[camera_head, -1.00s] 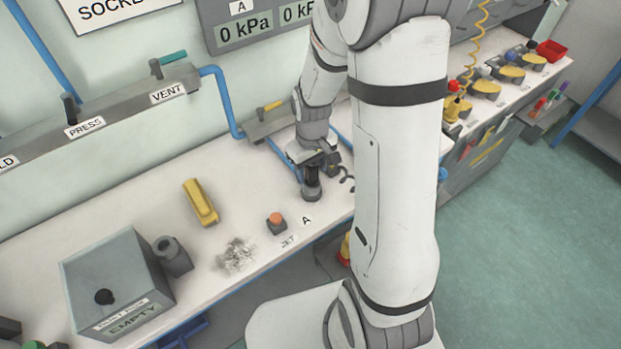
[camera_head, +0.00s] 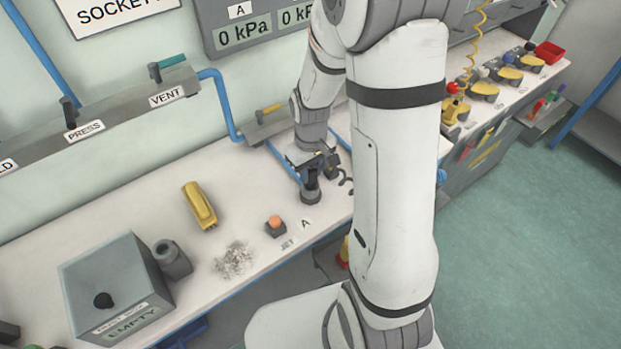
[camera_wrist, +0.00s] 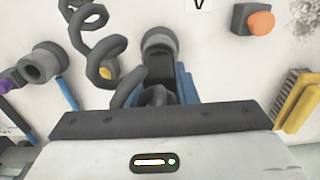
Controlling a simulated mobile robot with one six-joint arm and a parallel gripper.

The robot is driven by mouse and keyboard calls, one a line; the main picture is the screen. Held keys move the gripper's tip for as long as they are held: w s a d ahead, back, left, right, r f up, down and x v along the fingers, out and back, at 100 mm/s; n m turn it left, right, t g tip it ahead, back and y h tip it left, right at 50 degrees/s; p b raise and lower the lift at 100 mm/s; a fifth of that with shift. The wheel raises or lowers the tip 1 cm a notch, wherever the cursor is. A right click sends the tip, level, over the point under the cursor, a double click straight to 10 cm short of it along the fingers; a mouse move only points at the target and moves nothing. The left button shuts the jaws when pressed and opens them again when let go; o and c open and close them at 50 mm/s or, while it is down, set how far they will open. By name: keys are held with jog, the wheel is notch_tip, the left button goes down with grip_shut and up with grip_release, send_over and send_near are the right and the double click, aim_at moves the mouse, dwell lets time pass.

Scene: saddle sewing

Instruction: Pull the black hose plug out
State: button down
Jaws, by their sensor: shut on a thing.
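The black hose plug (camera_wrist: 158,72) stands in the grey round socket (camera_wrist: 158,40) on the bench, beside the label A. The socket also shows in the head view (camera_head: 311,195). The black coiled hose (camera_wrist: 103,45) runs from the plug to the left in the wrist view. My gripper (camera_wrist: 160,88) is shut on the plug, with blue fingers at its sides; the fingers also show in the head view (camera_head: 310,174). The plug's lower end is hidden in the socket, and the gripper body covers its back.
An orange button (camera_head: 275,222), metal shavings (camera_head: 235,260) and a yellow tool (camera_head: 200,205) lie left of the socket. A grey box (camera_head: 118,285) stands further left. The pressure display (camera_head: 250,25) reads 0 kPa.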

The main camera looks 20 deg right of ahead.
jog(key=shift+w+r+p, duration=0.1)
jog(key=shift+r+p, duration=0.9)
jog(key=shift+r, duration=0.55)
jog(key=shift+r, duration=0.35)
jog(key=shift+r+p, duration=0.35)
jog(key=shift+p, duration=0.15)
jog(key=shift+r, duration=0.1)
jog(key=shift+r+p, duration=1.35)
jog(key=shift+r, duration=0.65)
